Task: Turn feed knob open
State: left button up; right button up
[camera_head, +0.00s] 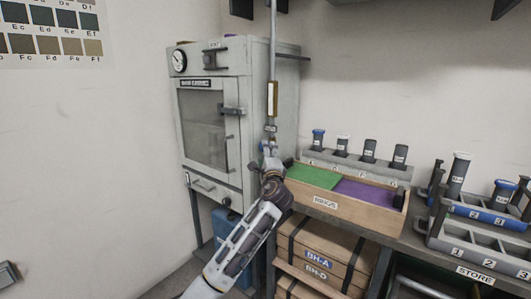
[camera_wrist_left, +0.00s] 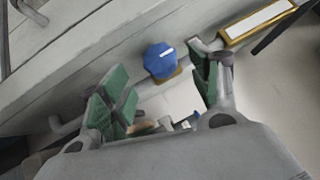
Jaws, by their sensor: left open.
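A blue faceted knob (camera_wrist_left: 160,62) with a white pointer line sits on a brass-coloured base on a grey pipe in the left wrist view. My left gripper (camera_wrist_left: 162,84) is open, with green-padded fingers on either side of the view. The knob shows in the gap just beyond the fingertips, and I see no contact. In the head view my left gripper (camera_head: 270,153) is up at the lower part of the vertical pipe (camera_head: 273,50), in front of the cabinet's right side. The knob is mostly hidden there. My right gripper is not in view.
A grey cabinet (camera_head: 243,130) with a windowed door stands behind the pipe. A brass-framed label plate (camera_head: 272,98) is on the pipe above my gripper. A wooden tray (camera_head: 345,213) with green and purple inserts lies close at right, with racks beyond. Free wall lies left.

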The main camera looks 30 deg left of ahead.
pick_arm(q)
jog(key=x, duration=0.3)
jog(key=shift+w+a+r+b, duration=0.1)
jog(key=shift+w+a+b, duration=0.15)
jog(key=shift+b, duration=0.05)
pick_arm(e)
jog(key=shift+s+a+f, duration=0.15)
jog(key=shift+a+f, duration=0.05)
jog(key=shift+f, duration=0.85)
pick_arm(q)
jog(key=c, duration=1)
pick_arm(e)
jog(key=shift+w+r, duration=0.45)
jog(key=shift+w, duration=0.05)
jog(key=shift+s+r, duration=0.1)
